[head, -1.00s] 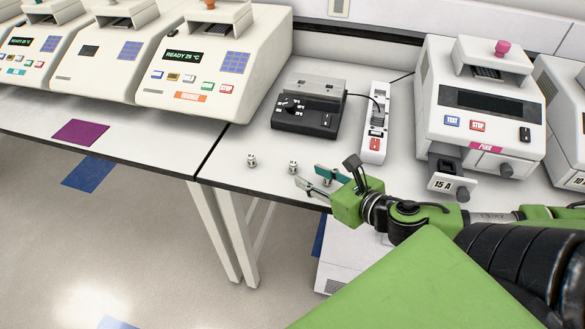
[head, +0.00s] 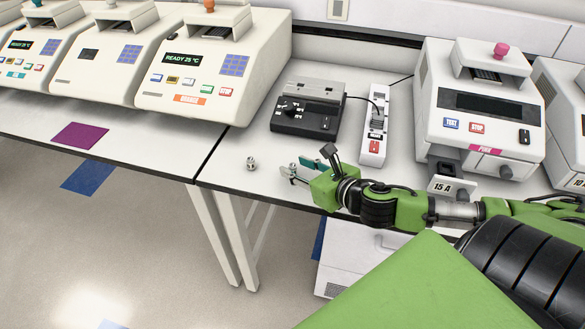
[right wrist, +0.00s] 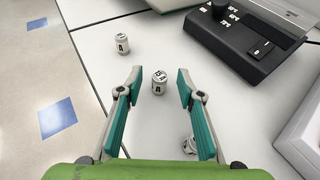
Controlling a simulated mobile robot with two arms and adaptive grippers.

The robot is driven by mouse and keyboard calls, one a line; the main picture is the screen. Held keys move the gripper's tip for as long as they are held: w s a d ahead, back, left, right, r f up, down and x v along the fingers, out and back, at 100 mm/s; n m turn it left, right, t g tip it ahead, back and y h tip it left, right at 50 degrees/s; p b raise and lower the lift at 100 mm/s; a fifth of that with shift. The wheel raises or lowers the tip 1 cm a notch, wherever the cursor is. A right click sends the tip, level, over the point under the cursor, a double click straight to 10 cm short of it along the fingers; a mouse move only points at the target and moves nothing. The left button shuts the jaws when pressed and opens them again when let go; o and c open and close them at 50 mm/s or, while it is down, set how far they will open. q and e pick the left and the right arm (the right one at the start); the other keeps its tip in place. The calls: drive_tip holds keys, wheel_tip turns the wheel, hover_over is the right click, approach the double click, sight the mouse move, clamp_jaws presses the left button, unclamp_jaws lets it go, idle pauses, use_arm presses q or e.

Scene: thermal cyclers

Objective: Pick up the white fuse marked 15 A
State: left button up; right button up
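Several small white cylindrical fuses stand on the white bench. One fuse (right wrist: 158,82) stands between the fingertips of my right gripper (head: 295,167), not visibly gripped; its side shows an "A", the number is too small to be sure of. The right gripper is open, teal pads on both sides of that fuse in the right wrist view (right wrist: 159,76). Another fuse (head: 251,163) stands to the left, also in the right wrist view (right wrist: 122,42). A third fuse (right wrist: 188,146) is partly hidden behind the right finger. My left gripper is not in view.
A pink-labelled thermal cycler (head: 478,110) has an open drawer marked 15 A (head: 441,185). A dark tester (head: 308,106) and a white power strip (head: 374,125) stand behind the fuses. The orange-labelled cycler (head: 212,70) is at left. The bench's front edge is close.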

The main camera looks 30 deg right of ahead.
drive_tip(key=shift+x, duration=1.2)
drive_tip(key=shift+c, duration=0.3)
clamp_jaws()
